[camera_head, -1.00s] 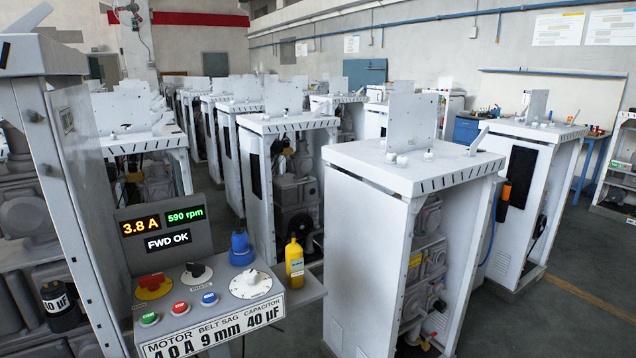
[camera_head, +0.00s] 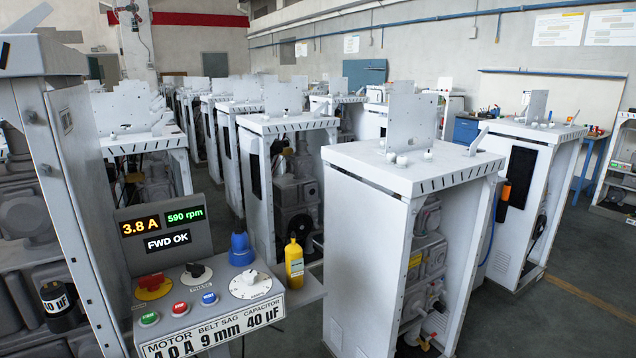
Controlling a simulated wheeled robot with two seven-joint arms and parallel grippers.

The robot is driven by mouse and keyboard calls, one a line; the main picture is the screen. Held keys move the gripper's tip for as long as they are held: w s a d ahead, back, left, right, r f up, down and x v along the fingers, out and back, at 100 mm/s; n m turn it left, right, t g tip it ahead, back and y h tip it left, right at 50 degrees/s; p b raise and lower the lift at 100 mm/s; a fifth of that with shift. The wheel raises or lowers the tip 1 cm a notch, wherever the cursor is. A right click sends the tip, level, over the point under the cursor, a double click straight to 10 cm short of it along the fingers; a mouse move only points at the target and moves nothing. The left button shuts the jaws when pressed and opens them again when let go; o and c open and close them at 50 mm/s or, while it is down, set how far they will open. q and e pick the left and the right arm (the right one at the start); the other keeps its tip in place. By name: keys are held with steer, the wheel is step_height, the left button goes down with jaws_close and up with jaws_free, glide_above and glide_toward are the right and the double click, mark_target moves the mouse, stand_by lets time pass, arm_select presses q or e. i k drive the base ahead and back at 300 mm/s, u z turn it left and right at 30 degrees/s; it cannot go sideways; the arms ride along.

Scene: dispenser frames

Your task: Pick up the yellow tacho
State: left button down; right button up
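Neither of my grippers is in view.
The control panel (camera_head: 214,340) holds a white dial (camera_head: 250,285), a red switch on a yellow disc (camera_head: 153,286), a black knob (camera_head: 196,274) and several push buttons. Its display (camera_head: 164,228) reads 3.8 A, 590 rpm, FWD OK. A white cabinet (camera_head: 365,250) stands close on the right.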

mark_target(294, 260)
steer(key=u, duration=0.55)
steer(key=k, duration=0.25)
steer(key=z, duration=1.75)
steer(key=i, duration=0.85)
steer(key=u, duration=0.65)
steer(key=i, duration=0.65)
steer(key=u, duration=0.55)
